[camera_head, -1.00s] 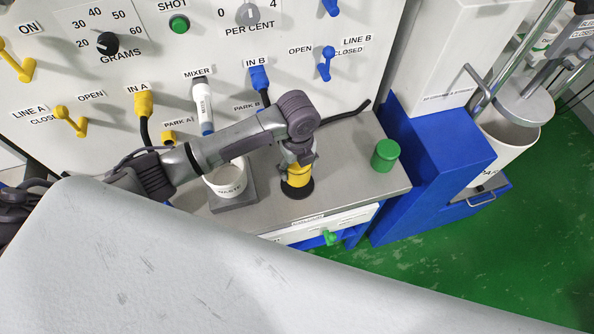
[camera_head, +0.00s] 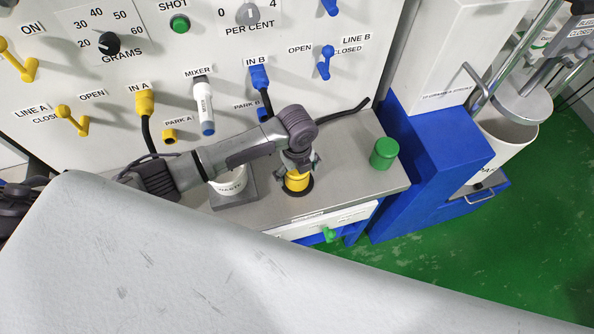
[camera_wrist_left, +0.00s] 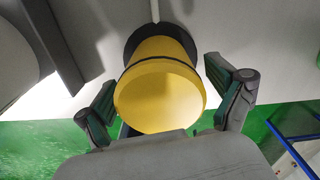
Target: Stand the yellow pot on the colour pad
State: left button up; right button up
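The yellow pot (camera_head: 297,183) stands upright on a round black pad (camera_head: 297,195) on the grey bench top, near its front edge. In the left wrist view the pot (camera_wrist_left: 160,95) faces me with its round end, and the dark disc (camera_wrist_left: 133,43) shows behind its far end. My left gripper (camera_head: 298,168) is over the pot from above. Its fingers are spread on either side of the pot, with visible gaps, so it is open and not holding it. My right gripper is not in view.
A white waste cup (camera_head: 231,176) sits on a grey stand (camera_head: 236,201) left of the pot. A green cylinder (camera_head: 384,153) stands at the bench's right end. The panel (camera_head: 330,100) with levers and hoses rises behind. Bare bench lies between pot and green cylinder.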

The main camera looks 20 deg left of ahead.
pick_arm(q)
jog(key=shift+r, duration=0.2)
notch_tip(320, 180, up, 12)
jog(key=shift+f+b, duration=0.1)
jog(key=shift+b, duration=0.55)
